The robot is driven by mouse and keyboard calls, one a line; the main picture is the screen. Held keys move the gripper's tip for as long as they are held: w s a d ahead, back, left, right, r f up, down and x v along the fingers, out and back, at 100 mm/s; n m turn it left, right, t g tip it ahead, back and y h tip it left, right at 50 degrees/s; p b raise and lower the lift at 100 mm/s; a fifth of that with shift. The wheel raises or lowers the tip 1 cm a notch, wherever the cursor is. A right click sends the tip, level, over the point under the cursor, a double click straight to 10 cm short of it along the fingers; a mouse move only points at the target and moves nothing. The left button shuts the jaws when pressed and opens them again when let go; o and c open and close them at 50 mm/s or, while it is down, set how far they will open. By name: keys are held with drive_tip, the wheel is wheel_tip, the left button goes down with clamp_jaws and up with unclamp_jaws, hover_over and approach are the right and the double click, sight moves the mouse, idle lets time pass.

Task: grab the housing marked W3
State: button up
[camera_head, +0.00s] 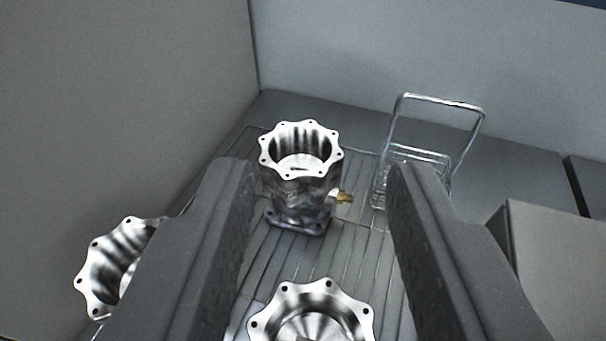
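Three shiny metal housings with scalloped, bolt-holed flanges are in view. One housing (300,190) stands upright on a wire rack, framed between my gripper's fingers and beyond their tips; a small brass fitting sticks out at its right. A second housing (312,312) is at the bottom centre, cut off by the frame edge. A third housing (110,265) is at the lower left, partly hidden behind my left finger. I can read no W3 mark on any of them. My gripper (318,175) is open, with nothing between its fingers touching them.
A wire basket with a raised handle (440,100) stands right of the middle housing, close to the right finger. The wire rack (262,270) lies under the housings. Grey walls close the left and back. A grey box (560,255) is at the right.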

drive_tip(key=shift+o, duration=0.3)
drive_tip(key=shift+w, duration=0.1)
drive_tip(key=n+g+p, duration=1.5)
drive_tip(key=p, duration=1.5)
hover_over(292, 171)
drive_tip(key=s, duration=0.1)
wheel_tip(292, 171, down, 8)
wheel_tip(292, 171, down, 8)
drive_tip(key=shift+f, duration=0.2)
drive_tip(key=shift+w+f, duration=0.2)
drive_tip(key=shift+f, duration=1.15)
drive_tip(key=shift+w+f, duration=0.2)
drive_tip(key=shift+f, duration=1.15)
clamp_jaws()
drive_tip(key=shift+r, duration=0.1)
